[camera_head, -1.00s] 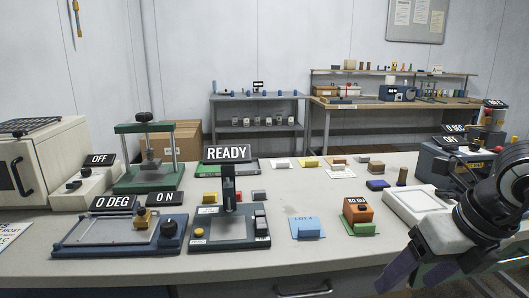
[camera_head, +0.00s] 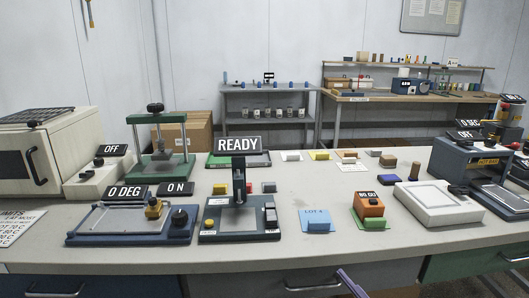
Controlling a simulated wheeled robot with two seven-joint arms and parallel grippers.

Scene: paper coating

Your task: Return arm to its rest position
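Only a purple fingertip of my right gripper (camera_head: 353,284) shows at the bottom edge of the head view, below the table's front edge. The rest of that gripper and its arm are out of the picture. I cannot tell how its fingers stand, and it is apart from everything on the table. My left gripper is not in view.
The grey table (camera_head: 300,252) holds a coating device with a dark blue base (camera_head: 130,224), a device under a READY label (camera_head: 240,218), a blue LOT card (camera_head: 316,222), an orange block (camera_head: 369,205) and a white plate device (camera_head: 440,203). The table's front strip is clear.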

